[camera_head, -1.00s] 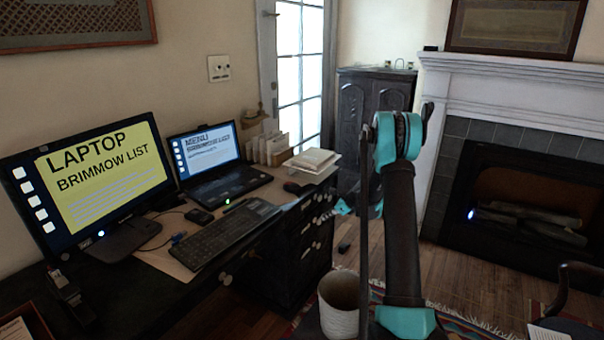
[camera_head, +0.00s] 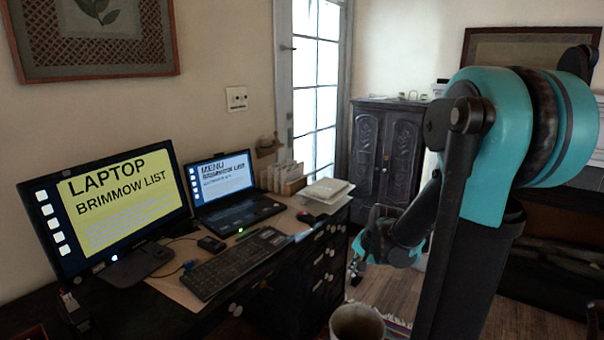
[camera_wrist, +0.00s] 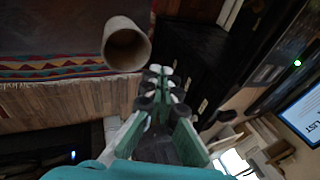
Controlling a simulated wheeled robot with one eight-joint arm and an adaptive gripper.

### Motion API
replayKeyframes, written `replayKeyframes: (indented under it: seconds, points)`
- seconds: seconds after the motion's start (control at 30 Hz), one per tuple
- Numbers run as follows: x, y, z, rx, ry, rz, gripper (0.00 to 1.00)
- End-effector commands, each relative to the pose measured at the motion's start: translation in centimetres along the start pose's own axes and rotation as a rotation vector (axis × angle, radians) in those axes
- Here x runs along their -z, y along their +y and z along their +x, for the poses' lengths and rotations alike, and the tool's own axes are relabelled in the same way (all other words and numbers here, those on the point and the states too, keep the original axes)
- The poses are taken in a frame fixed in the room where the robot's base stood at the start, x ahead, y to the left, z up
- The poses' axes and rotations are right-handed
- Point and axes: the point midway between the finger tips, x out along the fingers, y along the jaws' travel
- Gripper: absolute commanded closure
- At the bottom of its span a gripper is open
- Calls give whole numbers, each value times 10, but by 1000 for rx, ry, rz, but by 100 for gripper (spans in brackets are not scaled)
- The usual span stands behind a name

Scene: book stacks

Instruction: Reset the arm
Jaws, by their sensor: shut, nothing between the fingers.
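My arm rises at the right of the head view, bent at a teal elbow joint. My gripper (camera_head: 356,272) hangs at the end of the forearm, to the right of the desk's drawers and above the floor, apart from both. It is small and partly blurred there. In the wrist view my gripper (camera_wrist: 161,75) points away from the camera, its fingers close together with nothing held.
A pale bin (camera_head: 357,322) stands below my gripper; it also shows in the wrist view (camera_wrist: 127,45). A dark desk (camera_head: 316,268) holds a monitor (camera_head: 110,205), a laptop (camera_head: 222,188) and a keyboard (camera_head: 235,262). A dark cabinet (camera_head: 385,150) stands behind.

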Motion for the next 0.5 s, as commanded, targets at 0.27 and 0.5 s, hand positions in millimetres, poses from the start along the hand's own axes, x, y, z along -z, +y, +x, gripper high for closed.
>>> replayKeyframes:
  seconds: [0.27,0.5]
  points:
    - [-69,70,-30,-98,48,-404,100]
    - [-104,115,-38,-167,64,-653,100]
